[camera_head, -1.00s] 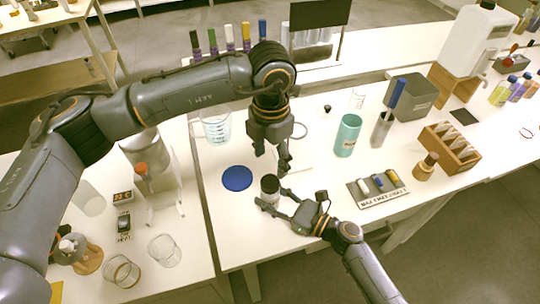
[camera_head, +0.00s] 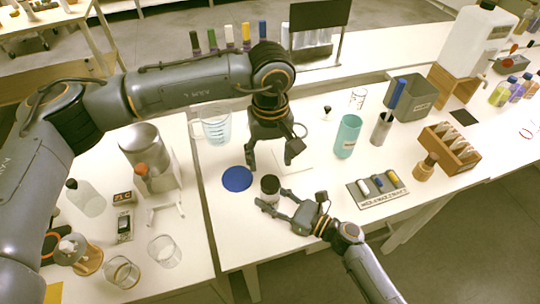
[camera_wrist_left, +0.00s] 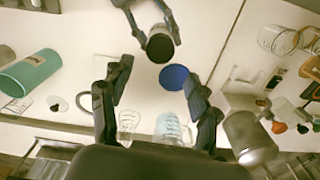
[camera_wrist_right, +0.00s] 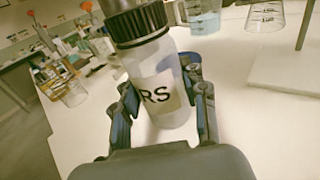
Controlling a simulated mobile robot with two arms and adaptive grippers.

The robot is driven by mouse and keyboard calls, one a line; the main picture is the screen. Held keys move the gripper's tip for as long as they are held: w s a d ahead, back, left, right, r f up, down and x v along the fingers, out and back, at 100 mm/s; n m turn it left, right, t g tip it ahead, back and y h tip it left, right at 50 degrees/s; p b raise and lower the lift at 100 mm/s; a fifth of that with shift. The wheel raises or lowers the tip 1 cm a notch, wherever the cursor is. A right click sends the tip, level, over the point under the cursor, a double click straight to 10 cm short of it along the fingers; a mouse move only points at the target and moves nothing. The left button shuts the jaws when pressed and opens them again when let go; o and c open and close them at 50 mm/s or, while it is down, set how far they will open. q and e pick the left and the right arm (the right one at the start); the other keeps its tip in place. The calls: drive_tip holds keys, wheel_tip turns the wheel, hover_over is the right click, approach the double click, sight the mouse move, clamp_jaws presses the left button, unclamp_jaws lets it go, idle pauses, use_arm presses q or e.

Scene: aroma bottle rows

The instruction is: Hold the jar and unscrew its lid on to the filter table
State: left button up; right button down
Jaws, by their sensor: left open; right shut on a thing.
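The jar (camera_wrist_right: 158,90) is clear and pale, with a white label and a ribbed black lid (camera_wrist_right: 136,24) on it. In the head view the jar (camera_head: 270,190) stands near the table's front edge. My right gripper (camera_head: 276,198) is shut around its body, fingers on both sides in the right wrist view. My left gripper (camera_head: 272,160) is open and empty just behind and above the jar. In the left wrist view the dark lid (camera_wrist_left: 160,46) lies beyond its spread fingertips. I cannot tell which surface is the filter table; a white flat square (camera_head: 297,160) lies behind the jar.
A blue disc (camera_head: 237,178) lies left of the jar. A beaker (camera_head: 216,127) stands behind it. A teal cup (camera_head: 347,136), a tray with small vials (camera_head: 377,187) and a wooden rack (camera_head: 450,148) stand right. A gap separates the left table.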

sight(270, 182)
use_arm(q)
drive_tip(key=m, duration=0.3)
drive_tip(key=shift+f, duration=0.2)
wheel_tip(270, 182, down, 8)
drive_tip(key=shift+r, duration=0.2)
